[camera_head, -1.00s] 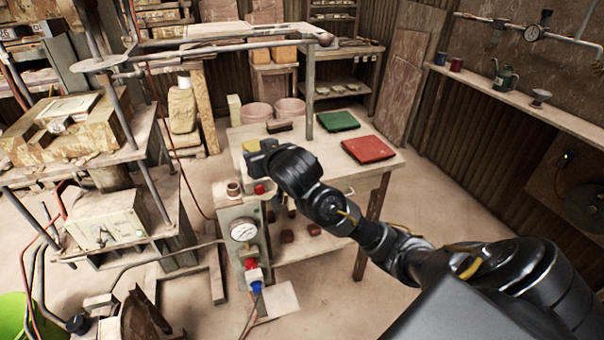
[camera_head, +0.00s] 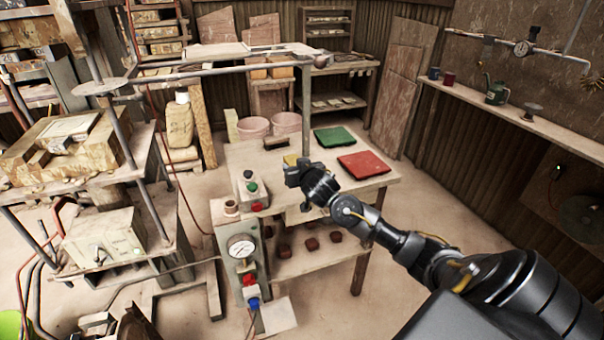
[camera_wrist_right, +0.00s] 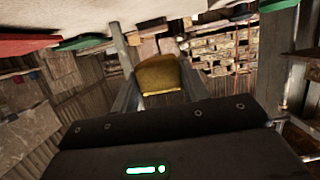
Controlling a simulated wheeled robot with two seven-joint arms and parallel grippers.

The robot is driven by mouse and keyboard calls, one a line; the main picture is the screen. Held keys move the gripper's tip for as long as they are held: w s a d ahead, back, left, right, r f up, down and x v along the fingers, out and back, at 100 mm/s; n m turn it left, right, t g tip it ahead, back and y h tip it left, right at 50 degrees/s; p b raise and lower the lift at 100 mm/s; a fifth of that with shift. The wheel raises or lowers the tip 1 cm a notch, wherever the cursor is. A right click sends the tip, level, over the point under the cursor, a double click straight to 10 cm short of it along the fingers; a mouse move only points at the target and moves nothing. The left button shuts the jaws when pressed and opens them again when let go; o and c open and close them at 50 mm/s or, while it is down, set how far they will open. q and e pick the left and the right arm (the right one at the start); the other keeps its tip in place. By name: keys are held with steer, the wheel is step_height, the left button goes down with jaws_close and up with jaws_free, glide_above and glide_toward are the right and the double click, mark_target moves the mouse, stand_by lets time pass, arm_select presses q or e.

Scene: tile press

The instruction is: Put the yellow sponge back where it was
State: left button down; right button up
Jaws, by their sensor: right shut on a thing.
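The yellow sponge (camera_head: 290,160) shows just beyond my right gripper (camera_head: 292,171) over the wooden table (camera_head: 225,158). In the right wrist view the sponge (camera_wrist_right: 158,75) sits between the two fingers of my right gripper (camera_wrist_right: 160,85), which is shut on it. The table top lies along the upper edge of that view, and a gap shows between it and the sponge. My right gripper hides part of the sponge in the head view. My left gripper is not in view.
A red tile (camera_head: 363,164) and a green tile (camera_head: 334,137) lie on the table's right part. A brown block (camera_head: 275,142) lies behind the sponge. A button box (camera_head: 250,187) stands at the table's front left. A thin post rises from the table behind my gripper.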

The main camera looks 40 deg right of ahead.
steer(key=w+d+f, duration=0.1)
steer(key=f, duration=0.1)
steer(key=w+d+f, duration=0.1)
steer(key=d+f, duration=0.1)
steer(key=w+d+f, duration=0.2)
steer(key=shift+d+f, duration=0.2)
steer(key=shift+f, duration=0.15)
steer(key=shift+d+f+p, duration=0.1)
steer(key=shift+f+p, duration=0.5)
steer(key=shift+f, duration=1.05)
steer(key=shift+f, duration=0.1)
steer(key=shift+f, duration=0.15)
steer(key=o, duration=0.9)
steer(key=shift+r, duration=0.2)
steer(key=v, duration=1.2)
steer(key=shift+r+b, duration=0.1)
steer(key=shift+b, duration=0.3)
